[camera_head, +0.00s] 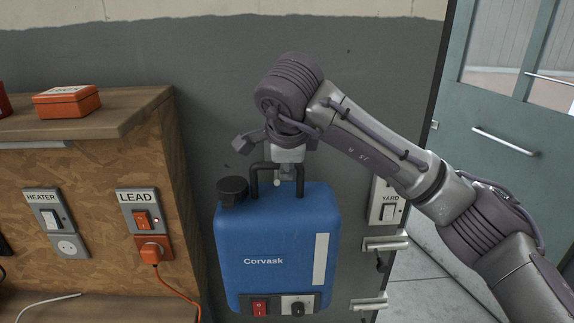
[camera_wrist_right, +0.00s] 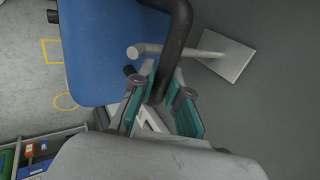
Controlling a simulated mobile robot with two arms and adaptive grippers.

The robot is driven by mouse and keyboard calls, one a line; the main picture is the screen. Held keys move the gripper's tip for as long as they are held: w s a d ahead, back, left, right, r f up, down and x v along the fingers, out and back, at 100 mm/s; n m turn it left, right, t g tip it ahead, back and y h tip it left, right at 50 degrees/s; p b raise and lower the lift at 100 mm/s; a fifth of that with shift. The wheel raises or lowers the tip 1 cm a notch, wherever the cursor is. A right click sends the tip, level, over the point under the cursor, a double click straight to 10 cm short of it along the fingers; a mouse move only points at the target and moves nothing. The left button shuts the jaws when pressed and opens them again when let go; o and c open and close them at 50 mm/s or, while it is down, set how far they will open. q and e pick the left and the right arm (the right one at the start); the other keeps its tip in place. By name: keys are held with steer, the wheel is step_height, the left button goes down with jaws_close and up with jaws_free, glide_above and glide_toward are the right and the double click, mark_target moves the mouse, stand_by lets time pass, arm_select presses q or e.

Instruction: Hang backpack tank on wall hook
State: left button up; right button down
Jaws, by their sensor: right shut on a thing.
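The backpack tank (camera_head: 272,235) is blue, marked "Corvask", with a black cap, and hangs roughly upright against the dark grey wall. My right gripper (camera_head: 287,175) is shut on its black handle (camera_head: 256,178). The handle also passes between the green-padded fingers (camera_wrist_right: 162,105) in the right wrist view, with the blue tank (camera_wrist_right: 105,45) at left. A pale metal wall hook (camera_wrist_right: 229,58) has a square plate and a peg crossing behind the handle. Its rounded end shows on the tank side; the head view shows a small pale tip (camera_head: 277,183) inside the handle loop. Whether handle and peg touch is unclear. My left gripper is out of view.
A wooden cabinet (camera_head: 95,120) with HEATER and LEAD switches stands close on the left, an orange box (camera_head: 67,101) on top. An orange cable (camera_head: 178,285) runs from the LEAD socket. A YARD switch (camera_head: 388,207) and a grey-blue door (camera_head: 500,150) are at right.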

steer(key=shift+w+r+p, duration=0.25)
steer(key=shift+w+p, duration=0.2)
steer(key=shift+w, duration=0.45)
steer(key=shift+w+f+b, duration=0.2)
steer(key=shift+f+b, duration=0.65)
steer(key=shift+f, duration=0.3)
